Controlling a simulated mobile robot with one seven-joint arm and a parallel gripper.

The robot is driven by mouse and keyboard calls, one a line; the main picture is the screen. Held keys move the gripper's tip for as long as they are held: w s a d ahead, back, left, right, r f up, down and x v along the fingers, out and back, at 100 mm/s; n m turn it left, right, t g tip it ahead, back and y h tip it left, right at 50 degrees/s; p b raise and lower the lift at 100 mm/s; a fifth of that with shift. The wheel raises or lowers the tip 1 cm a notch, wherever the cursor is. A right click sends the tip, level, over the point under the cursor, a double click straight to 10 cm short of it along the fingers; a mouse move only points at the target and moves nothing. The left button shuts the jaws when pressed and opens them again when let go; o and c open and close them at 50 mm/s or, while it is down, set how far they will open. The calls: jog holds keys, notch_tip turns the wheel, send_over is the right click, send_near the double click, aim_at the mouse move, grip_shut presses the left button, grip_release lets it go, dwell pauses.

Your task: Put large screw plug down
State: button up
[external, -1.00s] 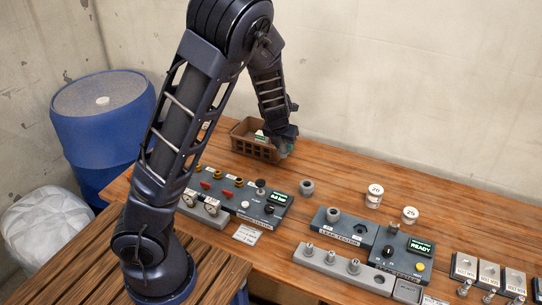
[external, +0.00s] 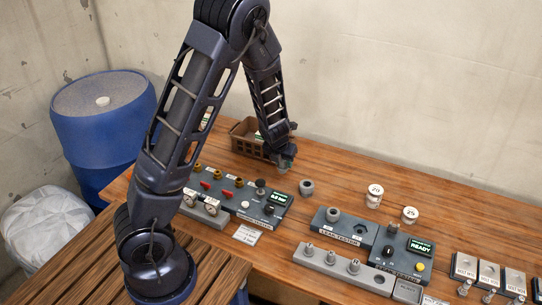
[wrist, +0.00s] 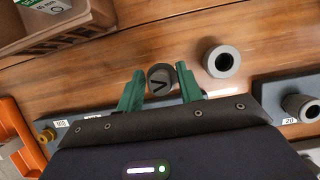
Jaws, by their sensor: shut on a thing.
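My gripper (external: 284,161) is low over the wooden table, just in front of the brown crate. In the wrist view its two green fingers (wrist: 159,82) stand either side of a dark, round plug (wrist: 161,76) with a V-like mark on its top. The gripper is shut on this large screw plug. The plug is close to the table surface; I cannot tell whether it touches. In the external view the fingers mostly hide the plug.
A grey ring fitting (wrist: 222,61) stands on the table right of the plug, also in the external view (external: 307,187). The brown crate (external: 243,140) is behind. A gauge panel (external: 228,198) is in front and the leak tester (external: 345,228) is to the right. Bare table lies behind the fitting.

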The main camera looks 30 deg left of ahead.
aim_at(282, 167)
jog(key=shift+s+a+f, duration=0.1)
jog(key=shift+f, duration=1.5)
jog(key=shift+f, duration=0.4)
jog(key=shift+f, duration=1.45)
jog(key=shift+f, duration=0.1)
jog(key=o, duration=1)
jog(key=shift+v, duration=3.25)
